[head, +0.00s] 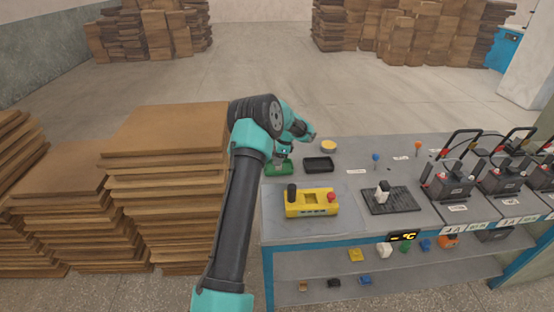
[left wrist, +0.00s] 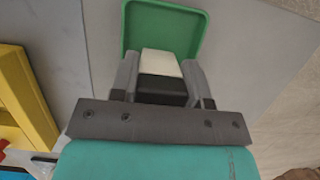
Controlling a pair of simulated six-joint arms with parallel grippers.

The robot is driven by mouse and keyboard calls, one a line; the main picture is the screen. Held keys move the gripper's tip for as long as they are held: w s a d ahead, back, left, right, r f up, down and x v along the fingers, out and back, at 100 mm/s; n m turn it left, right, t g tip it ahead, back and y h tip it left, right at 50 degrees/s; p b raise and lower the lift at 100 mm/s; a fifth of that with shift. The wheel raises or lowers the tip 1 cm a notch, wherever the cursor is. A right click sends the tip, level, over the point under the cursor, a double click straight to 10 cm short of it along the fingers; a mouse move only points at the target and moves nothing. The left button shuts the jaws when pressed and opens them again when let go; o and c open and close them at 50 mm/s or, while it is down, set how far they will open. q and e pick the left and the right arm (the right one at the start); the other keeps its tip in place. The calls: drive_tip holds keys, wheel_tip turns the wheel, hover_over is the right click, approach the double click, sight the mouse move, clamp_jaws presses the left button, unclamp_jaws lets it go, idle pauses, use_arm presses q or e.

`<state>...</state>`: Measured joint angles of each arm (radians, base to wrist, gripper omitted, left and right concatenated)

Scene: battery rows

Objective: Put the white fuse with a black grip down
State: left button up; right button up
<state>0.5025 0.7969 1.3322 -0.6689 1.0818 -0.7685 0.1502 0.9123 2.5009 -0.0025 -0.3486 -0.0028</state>
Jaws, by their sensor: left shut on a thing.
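The white fuse with a black grip (left wrist: 162,64) is between the two fingers of my left gripper (left wrist: 162,82) in the left wrist view. Its black part is nearer the palm and its white part points toward the green tray (left wrist: 193,38). I cannot tell whether the fuse touches the tray floor. In the head view my left gripper (head: 279,161) is at the green tray (head: 287,171), at the table's left end; the fuse is hard to make out there. My right gripper is not in view.
A black tray (head: 319,165) and a yellow round thing (head: 328,146) are right of the green tray. A yellow box (head: 312,203) with a red button stands in front. A black rack (head: 408,202) holds a white piece. Battery units (head: 452,181) stand at right.

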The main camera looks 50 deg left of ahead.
use_arm(q)
drive_tip(key=shift+f, duration=0.2)
drive_tip(key=o, duration=1)
drive_tip(key=shift+r, duration=0.1)
drive_tip(key=v, duration=1.2)
